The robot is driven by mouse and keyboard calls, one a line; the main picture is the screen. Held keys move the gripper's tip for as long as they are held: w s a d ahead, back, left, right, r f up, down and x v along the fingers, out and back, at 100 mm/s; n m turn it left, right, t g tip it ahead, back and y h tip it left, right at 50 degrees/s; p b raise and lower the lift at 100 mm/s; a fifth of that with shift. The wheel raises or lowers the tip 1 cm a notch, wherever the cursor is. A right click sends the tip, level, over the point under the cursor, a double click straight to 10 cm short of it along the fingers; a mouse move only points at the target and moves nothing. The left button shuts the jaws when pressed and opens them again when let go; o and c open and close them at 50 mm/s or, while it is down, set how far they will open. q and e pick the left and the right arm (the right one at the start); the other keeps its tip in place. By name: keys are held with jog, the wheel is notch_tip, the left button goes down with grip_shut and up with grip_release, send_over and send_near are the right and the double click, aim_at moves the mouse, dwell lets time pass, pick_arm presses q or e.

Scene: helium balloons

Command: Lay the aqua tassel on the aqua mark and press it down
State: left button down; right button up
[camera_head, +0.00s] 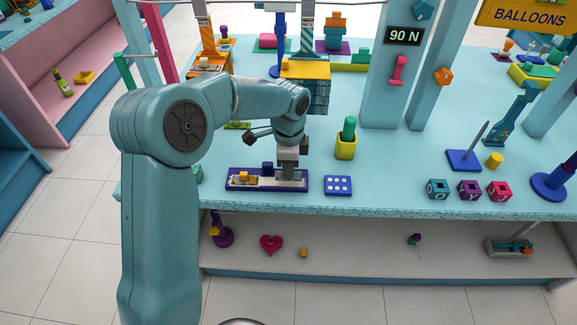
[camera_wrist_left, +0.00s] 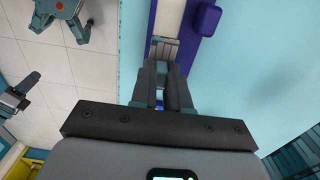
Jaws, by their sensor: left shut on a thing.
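My left gripper (camera_head: 288,178) is lowered over the right part of a purple tray (camera_head: 232,187) with a pale strip. Its fingers are shut and point down at the strip. In the left wrist view the closed fingertips (camera_wrist_left: 163,50) lie over the pale strip (camera_wrist_left: 168,17) of the purple tray (camera_wrist_left: 152,14). A small blue patch shows between the finger bases. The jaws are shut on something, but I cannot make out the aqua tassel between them. I cannot make out the aqua mark either; the gripper covers part of the strip. My right gripper is not in view.
A yellow block (camera_head: 245,177) and a purple block (camera_head: 267,168) are on the tray. A blue dotted plate (camera_head: 338,185) lies just right of it. A yellow cup (camera_head: 346,149) with a green peg stands behind. The counter's front edge (camera_head: 400,213) is close.

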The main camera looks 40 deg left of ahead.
pick_arm(q)
jog(key=shift+f, duration=0.2)
jog(key=shift+f+b, duration=0.35)
jog(key=shift+f, duration=0.3)
jog(key=shift+f+b, duration=0.3)
jog(key=shift+b, duration=0.15)
jog(key=c, duration=1)
grip_release()
jog(key=shift+c, duration=0.2)
notch_tip(320, 180, up, 8)
jog(key=p, duration=0.6)
jog(key=shift+r+p, duration=0.1)
jog(key=shift+p, duration=0.2)
